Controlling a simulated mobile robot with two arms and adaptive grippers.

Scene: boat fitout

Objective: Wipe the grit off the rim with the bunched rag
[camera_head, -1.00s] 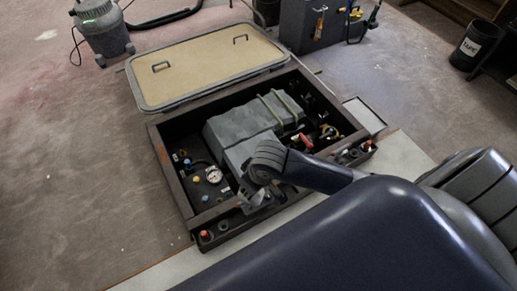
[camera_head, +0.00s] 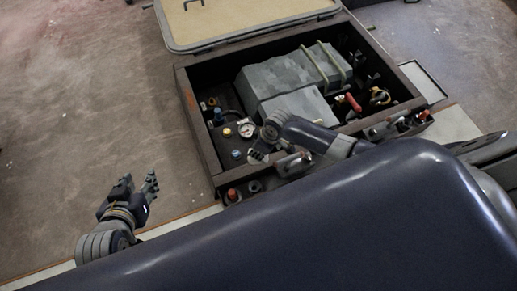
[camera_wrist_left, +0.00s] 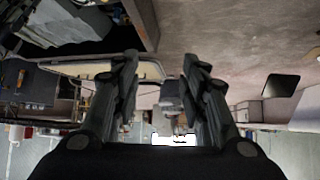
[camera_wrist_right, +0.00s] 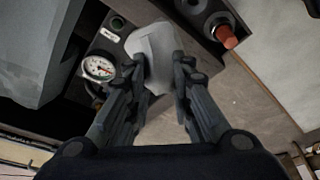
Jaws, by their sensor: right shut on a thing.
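A dark open box has a raised rim (camera_head: 200,132); I cannot make out grit on it. My right gripper (camera_head: 262,150) is over the box's front edge, beside the pressure gauge (camera_head: 247,130). The rag is over or against the rim between the gauge and a red-capped fitting (camera_wrist_right: 228,38); contact is unclear. My left gripper (camera_head: 145,188) is open and empty, left of the box. In the left wrist view its fingers (camera_wrist_left: 158,65) are spread apart.
A grey covered block (camera_head: 290,85) fills the middle of the box. Red and yellow fittings and hoses crowd its right side. A tan hatch lid (camera_head: 240,20) with a handle lies beyond the box. The floor (camera_head: 90,120) at left is clear.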

